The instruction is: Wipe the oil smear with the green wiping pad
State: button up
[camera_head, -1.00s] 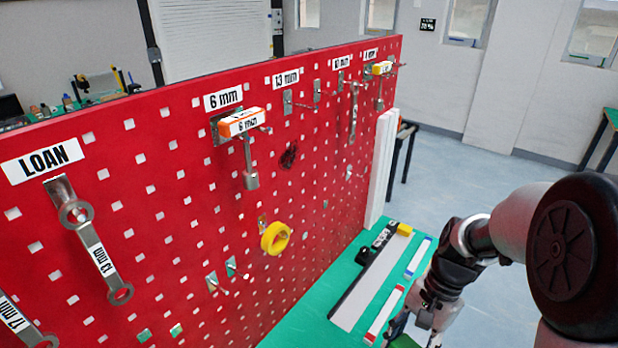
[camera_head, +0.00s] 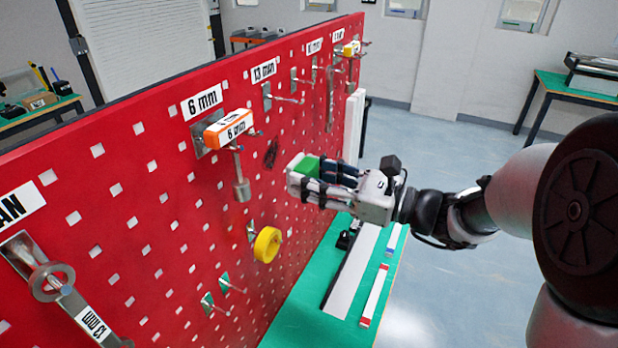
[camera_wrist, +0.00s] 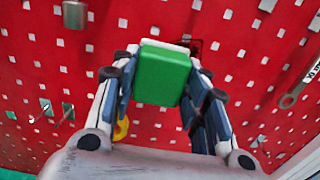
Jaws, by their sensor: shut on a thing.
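My gripper (camera_head: 308,181) is shut on the green wiping pad (camera_head: 308,164) and holds it up near the red pegboard. In the wrist view the pad (camera_wrist: 163,75) sits between the fingers of my gripper (camera_wrist: 160,85), with a white edge behind it. The dark oil smear (camera_head: 271,153) is on the pegboard (camera_head: 160,235), just left of the pad in the head view. In the wrist view a small dark part of the smear (camera_wrist: 194,46) shows at the pad's upper right. I cannot tell whether the pad touches the board.
A yellow ring (camera_head: 267,245) hangs below. Hooks and wrenches stick out along the board. A green bench (camera_head: 300,325) runs below it.

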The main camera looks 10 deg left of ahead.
aim_at(287, 171)
jog(key=shift+x, duration=2.7)
jog(key=shift+x, duration=0.85)
jog(key=shift+w+d+p, duration=0.15)
jog(key=shift+w+d, duration=0.1)
jog(key=shift+w, duration=0.35)
jog(key=shift+w+d+p, duration=0.1)
jog(key=shift+w+d, duration=0.15)
jog(key=shift+w, duration=0.35)
jog(key=shift+w+d+p, duration=0.15)
jog(key=shift+w+d, duration=0.1)
jog(key=shift+w, duration=0.35)
jog(key=shift+w+d+p, duration=0.25)
jog(key=shift+w+p, duration=0.05)
jog(key=shift+w, duration=0.6)
jog(key=shift+w+d+p, duration=0.25)
jog(key=shift+w+p, duration=0.05)
jog(key=shift+w, duration=0.6)
jog(key=shift+s, duration=0.1)
